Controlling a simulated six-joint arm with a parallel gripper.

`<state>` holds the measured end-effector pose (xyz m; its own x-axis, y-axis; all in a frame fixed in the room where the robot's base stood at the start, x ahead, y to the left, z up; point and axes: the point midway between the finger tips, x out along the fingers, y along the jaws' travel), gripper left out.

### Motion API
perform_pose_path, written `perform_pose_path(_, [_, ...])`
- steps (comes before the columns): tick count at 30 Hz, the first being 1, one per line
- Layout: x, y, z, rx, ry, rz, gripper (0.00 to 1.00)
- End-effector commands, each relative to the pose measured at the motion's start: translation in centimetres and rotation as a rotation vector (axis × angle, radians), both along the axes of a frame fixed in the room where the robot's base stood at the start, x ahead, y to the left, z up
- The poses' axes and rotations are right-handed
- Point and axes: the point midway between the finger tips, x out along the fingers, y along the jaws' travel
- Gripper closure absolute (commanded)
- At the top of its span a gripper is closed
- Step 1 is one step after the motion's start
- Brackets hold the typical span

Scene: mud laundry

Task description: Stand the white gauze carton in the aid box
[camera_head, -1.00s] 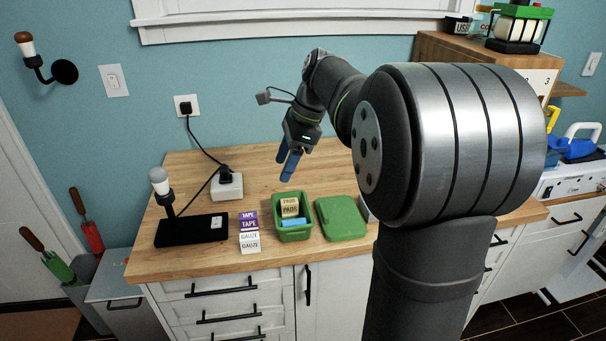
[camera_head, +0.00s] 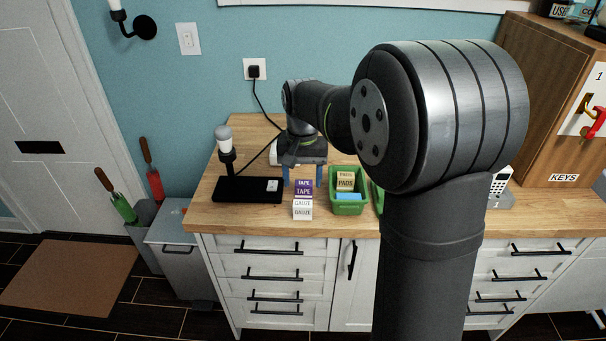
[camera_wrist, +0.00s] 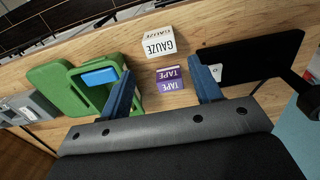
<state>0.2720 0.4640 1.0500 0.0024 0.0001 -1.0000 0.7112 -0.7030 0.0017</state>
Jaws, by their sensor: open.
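The white gauze carton (camera_head: 302,209) stands at the counter's front, in front of the purple tape carton (camera_head: 303,188). The wrist view shows the gauze carton (camera_wrist: 158,43) beyond the tape carton (camera_wrist: 169,79). The green aid box (camera_head: 349,205) stands open to their right, holding a tan pads carton (camera_head: 345,181) and a blue item (camera_head: 348,196). In the wrist view a finger partly covers the aid box (camera_wrist: 88,102). My gripper (camera_head: 303,180) is open and empty behind the cartons. In the wrist view its blue fingers (camera_wrist: 164,88) lie on either side of the tape carton's line.
A black base with a lamp (camera_head: 247,190) stands to the left. The green lid (camera_wrist: 55,85) lies beside the aid box, mostly hidden by my arm in the head view. A white plug block is partly hidden behind my gripper. The counter's front edge is near the gauze carton.

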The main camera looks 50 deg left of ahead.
Motion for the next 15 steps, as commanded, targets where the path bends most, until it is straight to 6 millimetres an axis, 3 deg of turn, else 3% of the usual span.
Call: perform_pose_path(15, [0.0,-0.1,-6.1,-0.001,0.003,-0.005,0.42])
